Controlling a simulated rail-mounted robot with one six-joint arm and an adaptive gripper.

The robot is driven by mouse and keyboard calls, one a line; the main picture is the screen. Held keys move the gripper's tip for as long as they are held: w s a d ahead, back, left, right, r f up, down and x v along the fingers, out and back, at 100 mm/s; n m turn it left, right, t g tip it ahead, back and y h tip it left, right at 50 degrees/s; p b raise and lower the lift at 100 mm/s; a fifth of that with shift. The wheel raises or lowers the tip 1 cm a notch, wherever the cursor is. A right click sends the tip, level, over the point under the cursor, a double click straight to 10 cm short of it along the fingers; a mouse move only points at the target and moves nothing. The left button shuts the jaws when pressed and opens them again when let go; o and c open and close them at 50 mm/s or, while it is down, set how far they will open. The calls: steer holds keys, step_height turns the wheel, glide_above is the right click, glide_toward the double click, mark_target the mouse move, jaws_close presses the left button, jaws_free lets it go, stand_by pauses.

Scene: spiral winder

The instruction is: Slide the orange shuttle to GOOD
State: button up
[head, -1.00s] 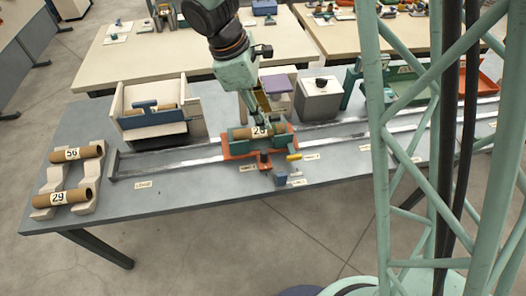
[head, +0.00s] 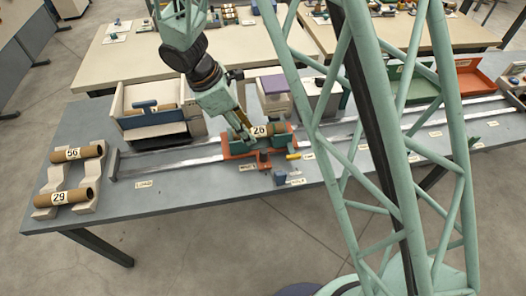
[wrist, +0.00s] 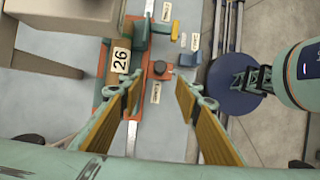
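The orange shuttle (head: 232,153) sits on the pale rails (head: 185,158) near the middle of the bench and carries a brown tube (head: 274,129) labelled 26. It also shows in the wrist view (wrist: 161,68) with its dark-topped front knob. My gripper (head: 247,136) is above the shuttle's left part, close to the tube's left end. In the wrist view my gripper (wrist: 158,98) has its two yellow-padded fingers wide apart, with nothing held between them. The left finger overlaps the tube in the picture; contact cannot be told. I cannot read a GOOD label.
A LOAD label (head: 145,184) lies by the left rail end. Tubes 56 and 29 rest on a cream rack (head: 88,203) at left. A cream box (head: 138,112) stands behind the rails. Green (head: 414,88) and orange-red (head: 474,80) trays are at right. My lattice column hides part of the rails.

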mark_target(262, 151)
steer(key=shift+f, duration=0.15)
steer(key=shift+b+x, duration=0.95)
steer(key=shift+x, duration=5.85)
steer(key=shift+c, duration=0.2)
jaws_close()
steer(key=shift+d, duration=0.1)
